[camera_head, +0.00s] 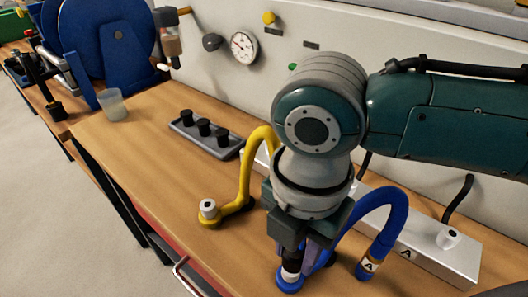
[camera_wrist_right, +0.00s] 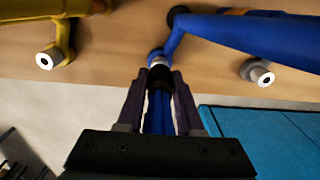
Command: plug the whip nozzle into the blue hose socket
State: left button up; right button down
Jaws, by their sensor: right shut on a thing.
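My right gripper (camera_head: 298,252) points down and is shut on the whip nozzle, which also shows between the fingers in the wrist view (camera_wrist_right: 159,77) with a black collar and blue strands. The blue hose (camera_head: 385,205) arches up from its "A" label and comes down to the blue hose socket (camera_head: 289,284), right under the gripper. In the wrist view the socket (camera_wrist_right: 156,56) meets the nozzle's tip. The nozzle is in line with it and seems to touch it; how deep it sits is hidden. My left gripper is out of view.
A yellow hose (camera_head: 245,170) ends in a white-ringed socket to the left. Another pale socket (camera_wrist_right: 258,73) lies to the right in the wrist view. A grey tray (camera_head: 190,137) holds black pieces. A white box (camera_head: 450,262) stands at right.

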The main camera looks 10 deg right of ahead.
jog(key=shift+f+b, duration=0.4)
jog(key=shift+f, duration=0.15)
dwell(0.4)
jog(key=shift+c, duration=2.4)
grip_release()
notch_tip(320, 180, up, 10)
jog(key=shift+p, duration=0.7)
